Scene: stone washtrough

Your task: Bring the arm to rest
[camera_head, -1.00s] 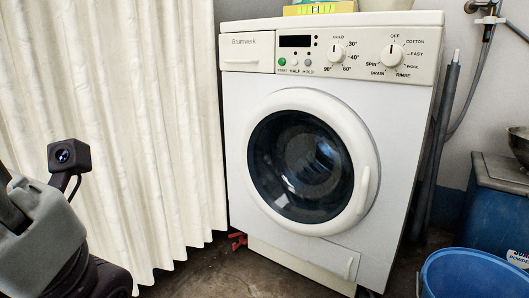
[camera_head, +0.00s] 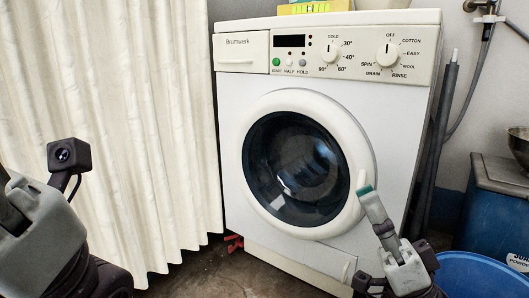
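My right gripper (camera_head: 366,190) is in front of the lower right of the washing machine (camera_head: 245,130). Its narrow grey finger points up and left, and its teal tip overlaps the handle on the rim of the round door (camera_head: 299,168). I cannot tell whether it touches the handle. The fingers line up in this view, so their opening does not show. The door looks closed. My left arm (camera_head: 45,230) is at the lower left, before the curtain; its gripper's fingers are not in view.
A pale curtain (camera_head: 110,120) hangs at the left. A blue tub (camera_head: 475,270) stands at the lower right, partly behind my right arm. A blue container (camera_head: 495,215) with a metal bowl (camera_head: 519,145) on top is behind it. A yellow item (camera_head: 315,8) lies on the machine.

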